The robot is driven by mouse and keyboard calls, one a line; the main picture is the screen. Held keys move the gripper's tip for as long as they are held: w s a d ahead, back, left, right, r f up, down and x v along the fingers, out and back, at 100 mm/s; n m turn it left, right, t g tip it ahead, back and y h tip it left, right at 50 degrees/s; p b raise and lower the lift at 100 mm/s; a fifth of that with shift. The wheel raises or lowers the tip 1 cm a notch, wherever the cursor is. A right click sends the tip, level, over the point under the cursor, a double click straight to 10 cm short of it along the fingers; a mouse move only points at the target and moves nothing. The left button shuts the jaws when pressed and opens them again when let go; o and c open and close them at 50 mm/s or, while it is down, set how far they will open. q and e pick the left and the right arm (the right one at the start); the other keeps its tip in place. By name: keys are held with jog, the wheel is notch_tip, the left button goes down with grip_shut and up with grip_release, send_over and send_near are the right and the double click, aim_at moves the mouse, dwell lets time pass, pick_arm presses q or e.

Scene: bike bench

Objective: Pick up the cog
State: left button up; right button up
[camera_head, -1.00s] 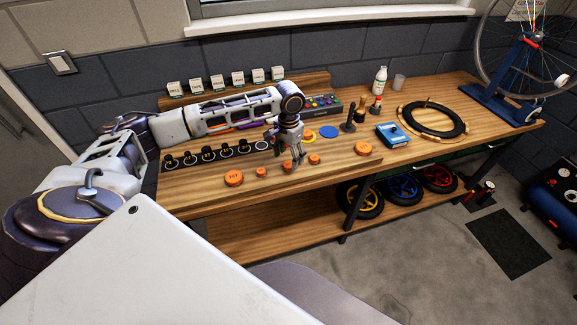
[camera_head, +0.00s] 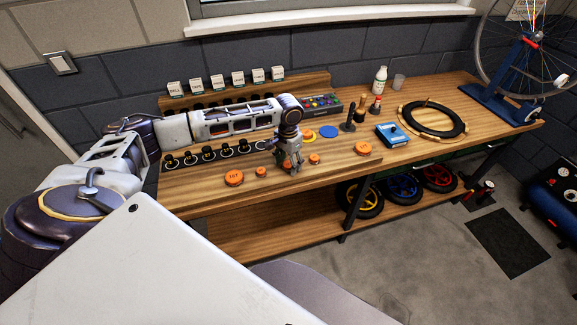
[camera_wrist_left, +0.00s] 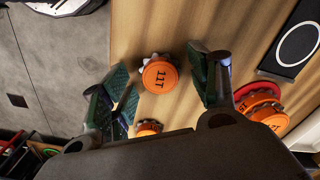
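An orange cog marked 11T (camera_wrist_left: 160,76) lies on the wooden bench between the spread fingers of my left gripper (camera_wrist_left: 165,88) in the left wrist view. The fingers are open, and the cog appears clear of both. A larger orange cog (camera_wrist_left: 266,114) shows right of the right finger, and part of another (camera_wrist_left: 148,128) shows near the palm. In the head view, my left gripper (camera_head: 290,165) points down at the bench's front, partly hiding what is under it. Other orange cogs (camera_head: 234,178) (camera_head: 261,172) (camera_head: 314,159) (camera_head: 363,149) lie along the bench. My right gripper is not seen.
A row of black-and-yellow parts on a dark strip (camera_head: 208,154) lies behind the cogs to the left. A blue disc (camera_head: 329,132), a blue box (camera_head: 393,135) and a black tire ring (camera_head: 433,119) lie to the right. The bench's front edge is close to the cogs.

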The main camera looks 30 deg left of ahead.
aim_at(288, 164)
pick_arm(q)
jog(key=c, duration=0.8)
jog(key=shift+r, duration=0.1)
jog(key=shift+r+b, duration=0.3)
jog(key=shift+r, duration=4.6)
